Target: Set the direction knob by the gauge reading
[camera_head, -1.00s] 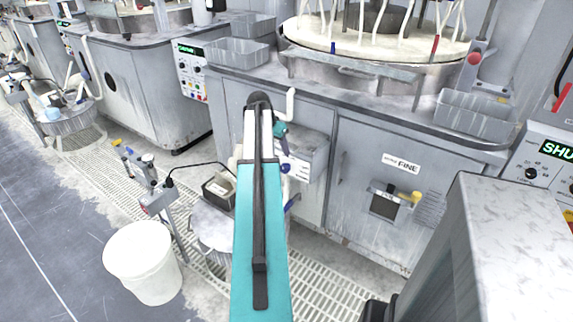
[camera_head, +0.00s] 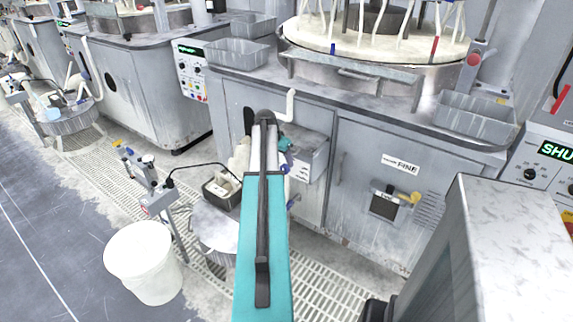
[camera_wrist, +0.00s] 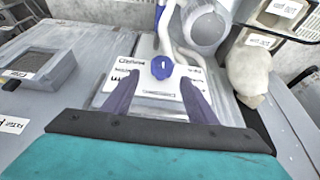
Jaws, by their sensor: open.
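A blue knob (camera_wrist: 162,67) with a small white mark sits on a white label plate (camera_wrist: 126,76) in the wrist view. The plate's print is too small to read surely. My gripper (camera_wrist: 160,78) is open, its two dark purple fingers pointing at the plate, one on each side of the knob in the picture. I cannot tell how far the tips are from it. A round grey body (camera_wrist: 208,28) stands behind the knob; whether it is the gauge is unclear, and no reading shows. In the head view, my arm hides most of the gripper beside a grey box (camera_head: 308,148).
A grey cabinet marked FINE (camera_head: 401,164) stands behind, under a polishing platen (camera_head: 375,45). A white bucket (camera_head: 140,262) and a small stand (camera_head: 150,185) are at left. A lit display (camera_head: 558,150) is at right. Bare floor lies at far left.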

